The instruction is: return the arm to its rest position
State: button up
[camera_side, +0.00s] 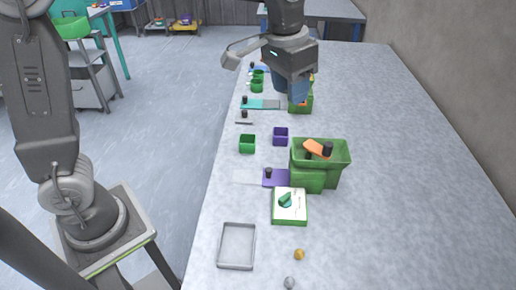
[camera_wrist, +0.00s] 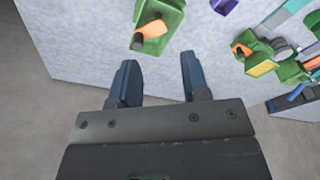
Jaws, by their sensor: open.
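My gripper (camera_side: 290,88) is raised over the far half of the long grey table (camera_side: 400,150) in the side view. In the wrist view my gripper (camera_wrist: 158,82) shows two dark blue fingers spread apart with nothing between them. Below the fingers lie the bare table top and its edge. A green container with an orange piece (camera_wrist: 152,28) on it shows just beyond the fingertips. The gripper and arm hide part of the green items behind them in the side view.
A large green bin (camera_side: 335,155) with an orange and black item stands mid-table. Near it are a green-edged scale (camera_side: 289,215), a grey tray (camera_side: 237,246), a purple cup (camera_side: 281,133) and a green cup (camera_side: 247,144). The table's right side is clear. A wall (camera_side: 470,70) runs along the right.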

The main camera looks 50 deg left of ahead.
jog(key=s+a+f+n+t, duration=0.1)
jog(key=s+a, duration=0.4)
jog(key=s, duration=0.5)
jog(key=s+a+f+n+t, duration=0.1)
jog(key=s+a+f+t, duration=0.1)
jog(key=s+a, duration=0.3)
jog(key=s+t, duration=0.1)
jog(key=s, duration=0.3)
jog(key=shift+s, duration=0.35)
